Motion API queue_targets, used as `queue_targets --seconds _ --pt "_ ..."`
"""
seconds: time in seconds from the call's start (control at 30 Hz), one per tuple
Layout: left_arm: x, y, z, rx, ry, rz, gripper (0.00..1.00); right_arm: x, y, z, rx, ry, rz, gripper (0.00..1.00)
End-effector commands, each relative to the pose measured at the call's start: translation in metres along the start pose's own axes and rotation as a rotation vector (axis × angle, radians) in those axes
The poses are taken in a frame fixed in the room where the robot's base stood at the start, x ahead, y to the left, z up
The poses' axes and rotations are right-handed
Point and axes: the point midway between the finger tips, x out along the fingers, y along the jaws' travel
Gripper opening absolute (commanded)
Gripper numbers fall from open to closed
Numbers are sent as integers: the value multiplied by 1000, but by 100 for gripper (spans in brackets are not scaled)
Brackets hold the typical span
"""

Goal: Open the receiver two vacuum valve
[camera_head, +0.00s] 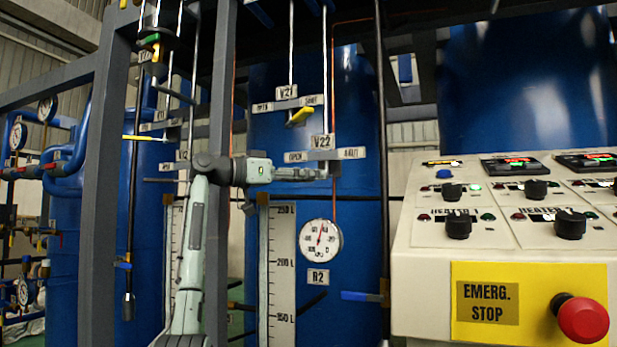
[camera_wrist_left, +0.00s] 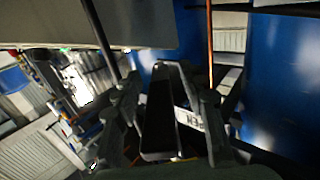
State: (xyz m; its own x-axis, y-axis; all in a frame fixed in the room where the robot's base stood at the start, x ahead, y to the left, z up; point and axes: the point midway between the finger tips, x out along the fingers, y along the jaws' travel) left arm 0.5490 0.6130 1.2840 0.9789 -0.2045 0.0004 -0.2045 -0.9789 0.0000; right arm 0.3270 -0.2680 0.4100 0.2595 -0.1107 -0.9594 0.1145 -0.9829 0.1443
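The blue receiver tank (camera_head: 262,185) carries a round gauge (camera_head: 321,239) and a plate reading R2 (camera_head: 318,277). On its piping are a V21 plate (camera_head: 287,92) with a yellow lever (camera_head: 300,116) below it, and a V22 plate (camera_head: 322,141) with side labels. Which of the two is the vacuum valve I cannot tell. My left gripper (camera_head: 315,174) points right, its tips just below the V22 plate at the vertical pipe. No V22 lever shows clearly. In the left wrist view, a dark bar (camera_wrist_left: 160,115) shows between the fingers; whether they grip it is unclear. My right gripper is not visible.
A cream control panel (camera_head: 480,235) with knobs and a red emergency stop button (camera_head: 583,318) stands at the right. Grey frame posts (camera_head: 222,80) and a dark vertical pipe (camera_head: 383,200) stand close around my left arm. Another blue tank (camera_head: 68,235) is at the left.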

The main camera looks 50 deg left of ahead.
Motion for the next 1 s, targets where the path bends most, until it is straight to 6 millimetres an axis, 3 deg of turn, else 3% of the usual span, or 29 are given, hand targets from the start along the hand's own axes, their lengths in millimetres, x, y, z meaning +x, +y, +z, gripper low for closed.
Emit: queue_targets --seconds 0.33,0.8,1.0 --pt "-9 0 0 0 -1 0 41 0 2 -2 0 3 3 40" --pt "-100 0 0 1 -1 -1 41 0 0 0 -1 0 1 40" --pt "-118 0 0 0 -1 0 41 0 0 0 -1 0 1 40"
